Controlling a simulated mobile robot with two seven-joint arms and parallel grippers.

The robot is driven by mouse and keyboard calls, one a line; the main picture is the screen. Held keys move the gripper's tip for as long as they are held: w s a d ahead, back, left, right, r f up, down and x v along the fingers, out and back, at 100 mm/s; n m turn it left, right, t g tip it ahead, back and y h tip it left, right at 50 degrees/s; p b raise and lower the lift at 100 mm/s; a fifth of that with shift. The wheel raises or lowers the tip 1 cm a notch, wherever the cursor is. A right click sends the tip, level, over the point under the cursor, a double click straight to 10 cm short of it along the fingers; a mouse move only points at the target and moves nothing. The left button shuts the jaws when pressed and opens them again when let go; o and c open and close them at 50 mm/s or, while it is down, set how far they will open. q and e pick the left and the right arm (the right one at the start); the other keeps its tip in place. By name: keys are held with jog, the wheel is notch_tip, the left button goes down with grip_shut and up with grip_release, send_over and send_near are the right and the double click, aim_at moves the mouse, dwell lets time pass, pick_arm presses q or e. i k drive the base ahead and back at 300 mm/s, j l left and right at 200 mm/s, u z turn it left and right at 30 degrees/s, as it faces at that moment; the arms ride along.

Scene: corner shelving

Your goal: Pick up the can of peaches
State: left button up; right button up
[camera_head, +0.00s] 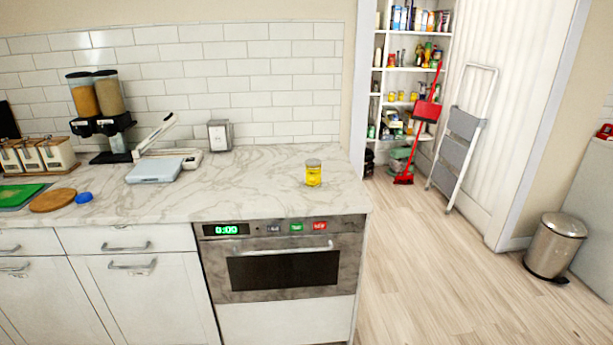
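A small yellow can with a grey top (313,173) stands upright on the marble countertop (245,185), near its right end and above the oven. Its label is too small to read, so I cannot tell if it is the can of peaches. Several cans and jars stand on the corner shelves (412,70) in the pantry at the back right, also too small to read. Neither of my grippers is in view.
An oven (283,268) is below the counter's right end. A cereal dispenser (100,105), a grey scale-like device (155,169) and a napkin holder (219,135) stand along the counter. A stepladder (462,135), red broom (420,115) and metal bin (555,247) stand right. The floor between is clear.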

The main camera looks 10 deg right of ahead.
aim_at(313, 166)
jog(key=l+u, duration=0.1)
jog(key=u, duration=1.6)
jog(key=i+l, duration=0.1)
jog(key=l, duration=5.15)
jog(key=i, duration=0.05)
